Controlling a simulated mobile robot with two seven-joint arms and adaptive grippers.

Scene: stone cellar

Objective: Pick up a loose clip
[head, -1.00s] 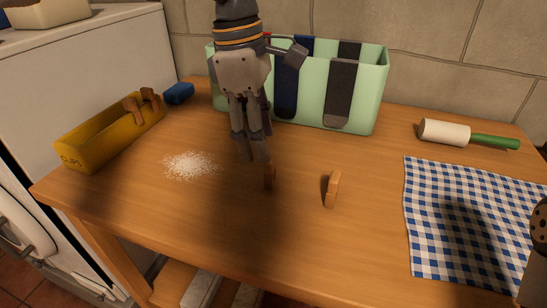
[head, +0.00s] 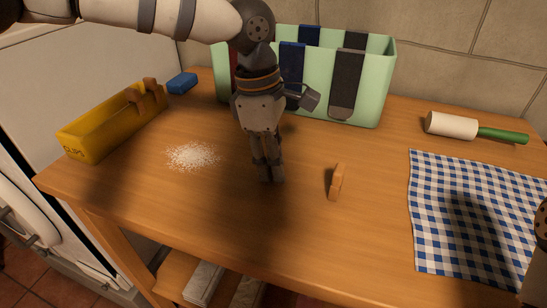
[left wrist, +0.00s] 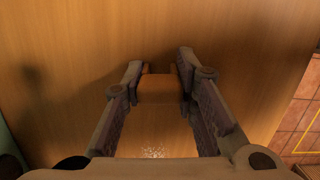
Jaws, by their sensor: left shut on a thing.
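My left gripper (head: 271,178) points down at the middle of the wooden table. In the left wrist view its fingers (left wrist: 160,75) are shut on a brown wooden clip (left wrist: 160,88), which sits between the fingertips. In the head view that clip is hidden by the gripper. Whether it touches the table I cannot tell. A second loose clip (head: 336,183) stands on the table to the right of the gripper. The yellow box marked CLIPS (head: 82,149) is at the left, with clips (head: 150,86) on its far end. My right gripper does not show.
A mint-green holder (head: 372,104) with dark items stands behind the gripper. White grains (head: 192,156) lie to its left. A blue block (head: 182,82) is at the back left. A white roller with a green handle (head: 452,125) and a checked cloth (head: 470,200) are at the right.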

